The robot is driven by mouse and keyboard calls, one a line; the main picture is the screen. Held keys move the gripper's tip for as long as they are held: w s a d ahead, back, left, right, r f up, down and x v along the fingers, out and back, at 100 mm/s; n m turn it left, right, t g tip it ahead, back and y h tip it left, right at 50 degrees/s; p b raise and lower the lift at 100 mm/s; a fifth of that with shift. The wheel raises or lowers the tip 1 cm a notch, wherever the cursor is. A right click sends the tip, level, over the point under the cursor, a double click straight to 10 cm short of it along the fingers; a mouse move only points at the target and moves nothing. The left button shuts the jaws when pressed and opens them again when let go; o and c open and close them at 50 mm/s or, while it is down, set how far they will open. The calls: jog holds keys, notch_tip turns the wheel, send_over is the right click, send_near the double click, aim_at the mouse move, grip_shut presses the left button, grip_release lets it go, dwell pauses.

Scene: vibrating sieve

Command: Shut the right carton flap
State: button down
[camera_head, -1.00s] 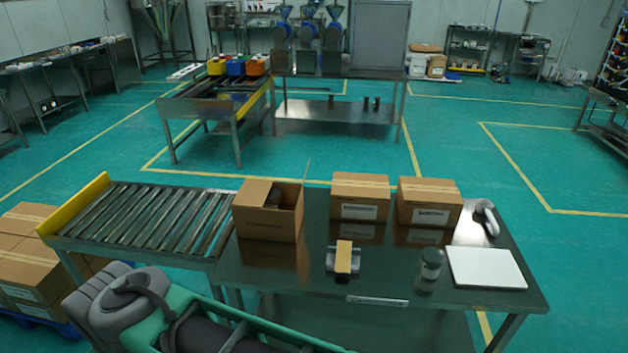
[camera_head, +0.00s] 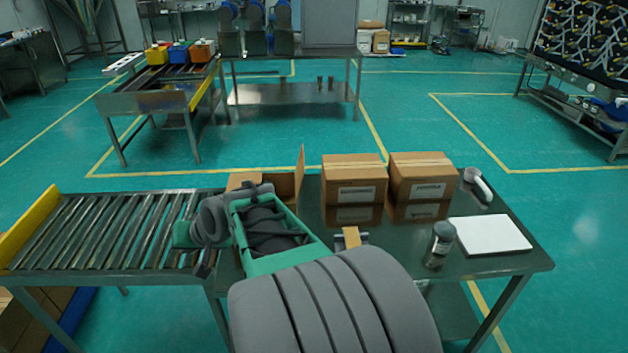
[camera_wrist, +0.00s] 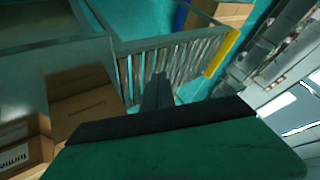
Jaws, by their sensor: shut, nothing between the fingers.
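The open carton (camera_head: 238,181) stands at the table's left end, beside the roller conveyor. Its right flap (camera_head: 300,172) stands up, roughly vertical, above the right wall. My arm hides most of the carton's front. My gripper (camera_head: 203,270) points down over the conveyor's right end, left of and nearer than the carton, apart from the flap. In the wrist view the gripper's dark fingers (camera_wrist: 158,92) are together with nothing between them, over the rollers. A brown carton side (camera_wrist: 82,100) shows to their left; the flap cannot be made out there.
Two closed cartons (camera_head: 354,172) (camera_head: 422,170) stand right of the open one. A small stand with a tan block (camera_head: 351,237), a jar (camera_head: 440,243), a white board (camera_head: 490,235) and a scanner (camera_head: 478,186) are on the table (camera_head: 500,262). The conveyor (camera_head: 100,230) is empty.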

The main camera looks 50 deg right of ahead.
aim_at(300, 172)
jog(key=w+d+f+m+t+h+b, duration=0.15)
jog(key=d+m, duration=0.25)
jog(key=d, duration=0.5)
jog(key=d+f+m+t+h+b, duration=0.1)
jog(key=d+f+m+t+b, duration=0.2)
jog(key=d, duration=0.6)
jog(key=s+d+m+t+h+b, duration=0.1)
jog(key=s+d+m+h, duration=0.3)
jog(key=s+d+m, duration=0.45)
jog(key=s+d+m+t+h, duration=0.1)
jog(key=s+d+m+h, duration=0.45)
jog(key=d, duration=0.65)
jog(key=w+d+r+p, duration=0.2)
jog(key=w+d+p, duration=0.1)
jog(key=w, duration=0.7)
jog(key=shift+d+r+p, duration=0.35)
jog(key=shift+d+p, duration=0.05)
jog(key=shift+p, duration=0.15)
